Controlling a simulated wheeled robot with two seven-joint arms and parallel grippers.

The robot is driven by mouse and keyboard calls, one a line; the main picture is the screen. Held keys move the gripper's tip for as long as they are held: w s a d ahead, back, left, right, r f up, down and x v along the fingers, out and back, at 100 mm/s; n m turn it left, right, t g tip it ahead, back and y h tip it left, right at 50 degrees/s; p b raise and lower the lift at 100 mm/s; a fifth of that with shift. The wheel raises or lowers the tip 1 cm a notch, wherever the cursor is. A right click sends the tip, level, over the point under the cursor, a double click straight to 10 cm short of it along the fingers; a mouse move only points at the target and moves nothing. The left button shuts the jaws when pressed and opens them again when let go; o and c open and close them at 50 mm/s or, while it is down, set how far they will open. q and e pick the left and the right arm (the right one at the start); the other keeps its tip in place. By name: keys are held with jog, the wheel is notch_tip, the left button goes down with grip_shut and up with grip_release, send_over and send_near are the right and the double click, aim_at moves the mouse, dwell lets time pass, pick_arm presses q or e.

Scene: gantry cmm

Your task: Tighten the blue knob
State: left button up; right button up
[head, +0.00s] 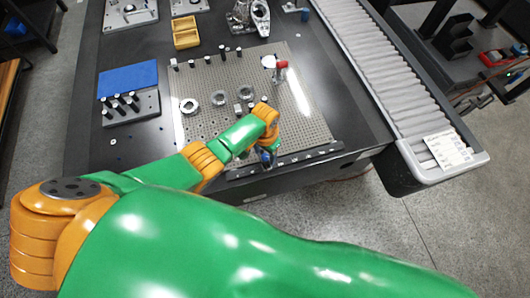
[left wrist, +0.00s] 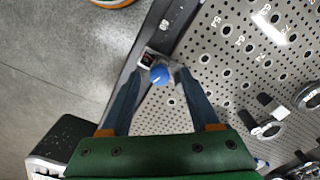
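The blue knob (left wrist: 159,74) sits on a small metal block (left wrist: 147,57) at the edge of the perforated plate, seen in the left wrist view. My left gripper (left wrist: 161,80) is open, with one dark blue finger on each side of the knob. Small gaps show between the fingers and the knob, and I cannot tell their exact depth. In the head view my left gripper (head: 266,158) points down at the near edge of the perforated plate (head: 215,120), and the knob cannot be made out apart from the fingers there. My right gripper is not in view.
Rings (head: 219,98) and dark posts stand on the plate beyond my left gripper, with a red-topped part (head: 281,65) farther back. A blue pad (head: 127,79), a peg block (head: 131,107) and a yellow tray (head: 186,32) lie on the table. A roller conveyor (head: 375,60) runs along the right.

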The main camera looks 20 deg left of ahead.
aim_at(265, 157)
pick_arm(q)
notch_tip(265, 157, up, 7)
jog(key=p, duration=0.2)
jog(key=shift+p, duration=0.4)
